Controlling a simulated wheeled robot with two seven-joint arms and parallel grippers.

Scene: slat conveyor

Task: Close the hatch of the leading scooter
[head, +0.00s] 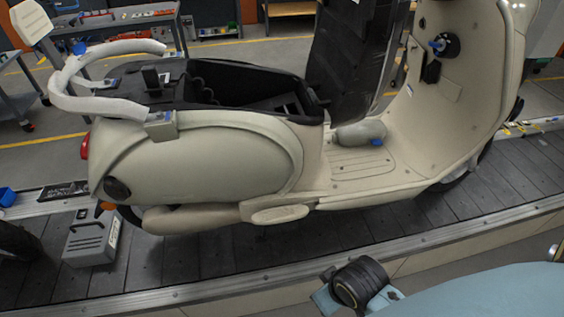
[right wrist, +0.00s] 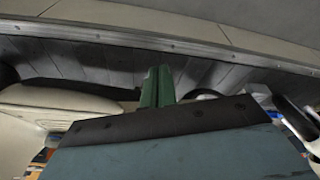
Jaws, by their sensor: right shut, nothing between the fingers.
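The cream scooter (head: 215,160) stands on the slat conveyor in the head view, its rear to the left and its front shield to the right. Its black hatch (head: 352,55) stands raised, nearly upright, at the front end of the dark storage opening (head: 225,85), which lies uncovered. The hatch's top is cut off by the picture edge. In the right wrist view my right gripper (right wrist: 157,78) has its green fingers together and empty, with dark slats and cream scooter parts beyond. Its contact with the scooter cannot be judged. My left gripper is not in view.
The conveyor slats (head: 330,238) are bordered by a metal rail (head: 190,296) on the near side. A grey case (head: 92,238) sits on the slats behind the scooter. A pale rear rack rail (head: 95,103) curves around the scooter's tail. Carts and shelves stand far back.

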